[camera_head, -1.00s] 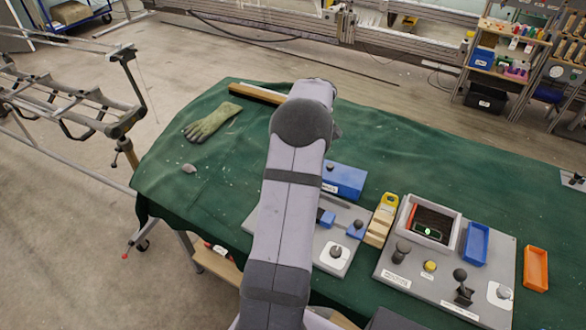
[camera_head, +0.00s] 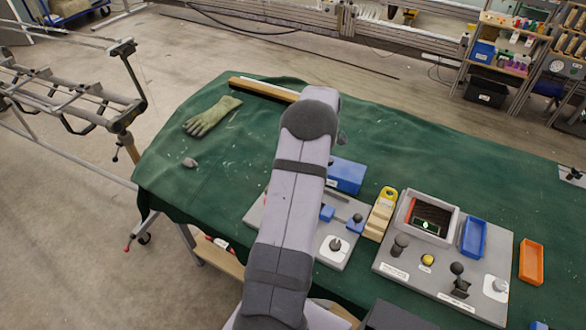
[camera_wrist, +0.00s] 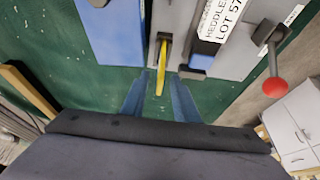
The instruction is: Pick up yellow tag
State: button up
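The yellow tag (camera_wrist: 161,68) is a thin yellow strip in the wrist view. Its upper end sits in a slot of a grey holder (camera_wrist: 175,18), and its lower end sticks out over the green cloth. My gripper (camera_wrist: 158,90) is open, with one blue finger on each side of the tag and a gap on both sides. In the head view my arm hides the gripper, and I cannot make out the tag there.
A blue block (camera_wrist: 108,30) stands left of the holder, and a labelled plate (camera_wrist: 226,30) and red-knobbed lever (camera_wrist: 275,87) are to the right. In the head view, a grey fixture board (camera_head: 445,285), blue tray (camera_head: 474,238) and orange tray (camera_head: 531,262) lie right of my arm.

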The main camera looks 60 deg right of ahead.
jog(key=shift+p+x, duration=0.9)
jog(key=shift+x, duration=1.15)
jog(key=shift+w, duration=0.15)
jog(key=shift+r, duration=0.1)
grip_shut()
